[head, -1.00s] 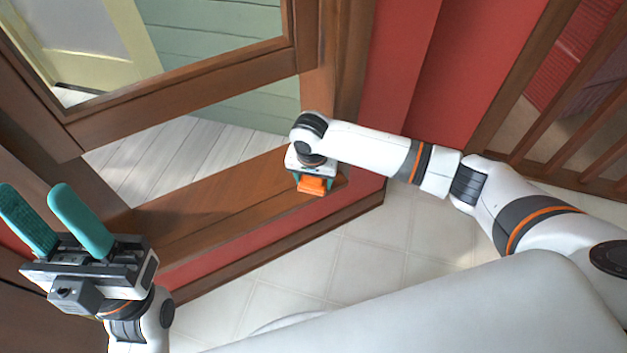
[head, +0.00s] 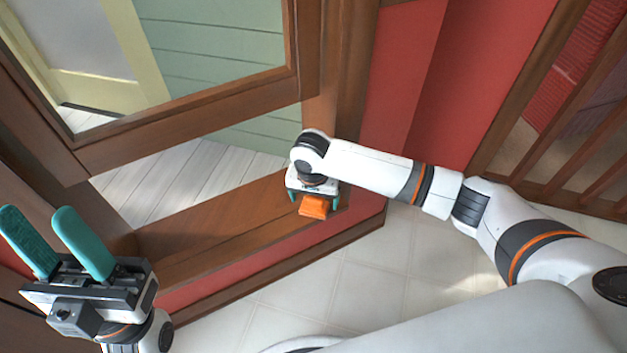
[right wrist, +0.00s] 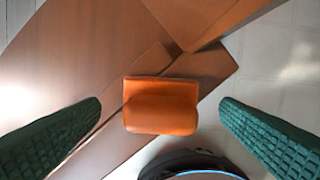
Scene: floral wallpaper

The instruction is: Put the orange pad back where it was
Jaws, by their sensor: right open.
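The orange pad (head: 314,206) is on the brown wooden window sill (head: 220,218), near the sill's right end. In the right wrist view the pad (right wrist: 161,105) lies between the two green fingers and touches neither. My right gripper (head: 316,196) is over the sill end, pointing down, with its fingers open around the pad. Its fingers (right wrist: 160,120) show wide apart in the wrist view. My left gripper (head: 50,240) is at the lower left with its two teal fingers apart and nothing between them.
A brown window frame (head: 190,125) rises behind the sill, and a red wall (head: 410,90) stands to its right. Brown railings (head: 590,120) are at the far right. The pale tiled floor (head: 370,270) below the sill is clear.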

